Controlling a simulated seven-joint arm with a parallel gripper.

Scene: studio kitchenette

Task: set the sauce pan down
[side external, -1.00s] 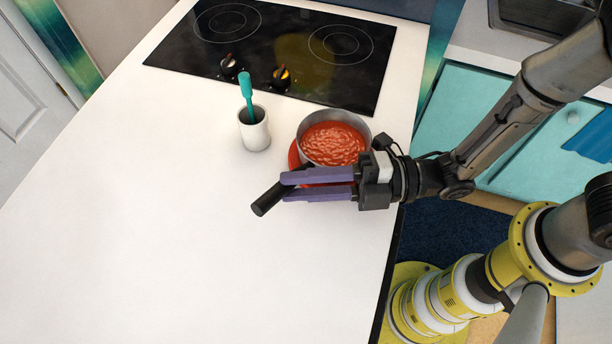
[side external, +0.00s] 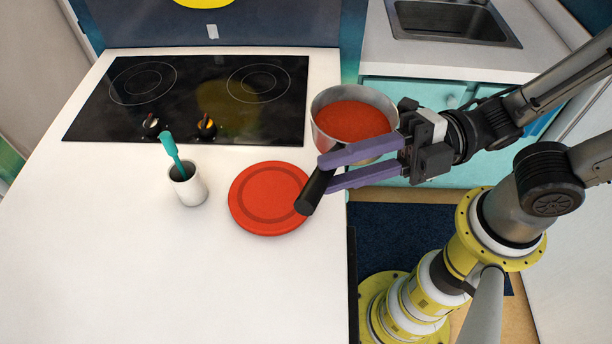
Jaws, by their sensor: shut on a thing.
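The sauce pan (side external: 355,122) is a grey metal pan filled with chunky red sauce. It has a black handle (side external: 314,192) that points down and to the left. My gripper (side external: 325,174) has long purple fingers and is shut on the handle. The pan looks raised off the counter, near its right edge, and roughly level. The handle's end overlaps the right rim of a flat red plate or trivet (side external: 243,203) in the picture. The red disc lies empty on the white counter.
A white cup (side external: 190,190) with a teal-handled utensil (side external: 172,150) stands left of the red disc. A black cooktop (side external: 200,85) with two knobs lies behind. The white counter (side external: 130,270) is clear at the front left. A sink (side external: 450,22) is at the back right.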

